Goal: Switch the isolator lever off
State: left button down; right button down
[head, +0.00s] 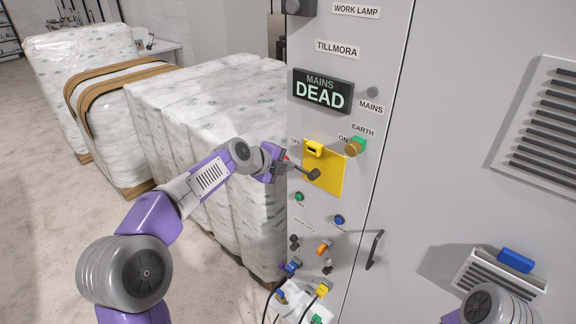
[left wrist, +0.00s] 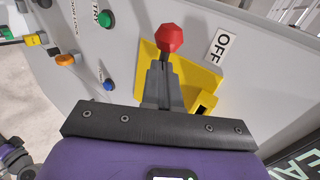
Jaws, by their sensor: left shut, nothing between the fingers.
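The isolator's yellow plate (head: 334,175) is on the grey cabinet front, between an OFF label (head: 295,141) and an ON label (head: 343,138). The lever (head: 303,169) runs from a dark hub toward the left, the OFF side. Its red knob (left wrist: 170,38) shows clearly in the left wrist view, beside the OFF label (left wrist: 220,46). My left gripper (left wrist: 163,75) is shut and empty, its fingertips close to the knob; contact cannot be told. In the head view, the left gripper (head: 280,167) partly hides the lever's end. My right gripper is out of view.
The display (head: 323,91) above reads MAINS DEAD. A green and yellow earth knob (head: 355,146) sits right of the plate, with small buttons and connectors below. A door handle (head: 375,249) juts out. Wrapped pallets (head: 200,125) stand close on the left.

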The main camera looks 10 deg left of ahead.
pick_arm(q)
jog(key=shift+r, duration=0.15)
jog(key=shift+r+p, duration=0.4)
jog(key=shift+r, duration=0.35)
